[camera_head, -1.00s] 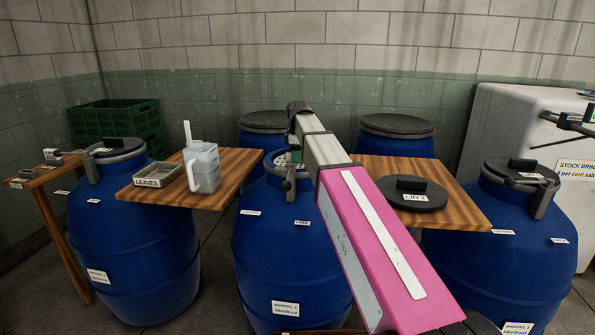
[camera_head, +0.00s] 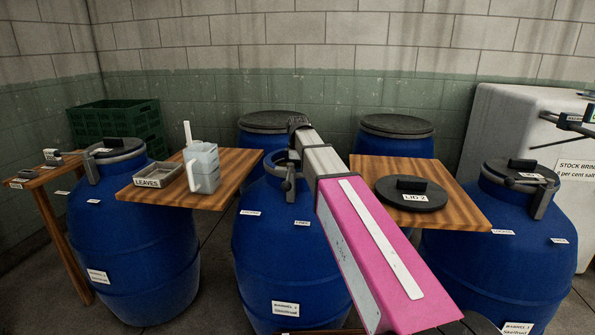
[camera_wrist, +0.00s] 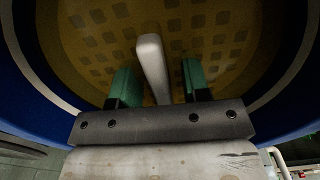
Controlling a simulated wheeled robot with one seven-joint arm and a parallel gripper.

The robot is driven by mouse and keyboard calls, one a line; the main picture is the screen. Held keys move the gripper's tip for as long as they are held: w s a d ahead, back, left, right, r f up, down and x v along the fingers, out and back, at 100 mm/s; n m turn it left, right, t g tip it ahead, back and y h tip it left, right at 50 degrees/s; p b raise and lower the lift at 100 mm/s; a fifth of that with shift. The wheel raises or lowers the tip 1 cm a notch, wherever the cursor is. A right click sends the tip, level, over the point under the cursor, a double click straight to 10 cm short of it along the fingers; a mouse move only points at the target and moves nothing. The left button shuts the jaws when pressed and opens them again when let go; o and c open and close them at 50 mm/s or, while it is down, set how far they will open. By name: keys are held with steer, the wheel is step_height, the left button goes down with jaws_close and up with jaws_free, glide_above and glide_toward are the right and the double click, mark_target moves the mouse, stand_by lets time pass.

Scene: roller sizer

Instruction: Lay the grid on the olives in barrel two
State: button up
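Barrel two (camera_head: 285,240) is the open blue barrel in the middle of the head view, with my arm reaching into its mouth. In the wrist view its blue wall (camera_wrist: 30,70) surrounds a round, yellowish-brown grid (camera_wrist: 215,60) with rows of dark square holes. A pale upright handle (camera_wrist: 151,60) stands up from the grid. My gripper (camera_wrist: 160,86) is open, its two green fingers on either side of the handle with a gap at each side. The olives cannot be made out, so I cannot tell whether the grid touches them. The head view hides my fingers.
Lid 2 (camera_head: 411,192) lies on the right wooden board (camera_head: 460,208). A white jug (camera_head: 203,168) and a leaves tray (camera_head: 158,174) stand on the left board (camera_head: 237,163). Closed barrels stand left (camera_head: 135,235), right (camera_head: 500,250) and behind.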

step_height(320, 180, up, 12)
stand_by(0.8)
steer(key=shift+r, duration=0.1)
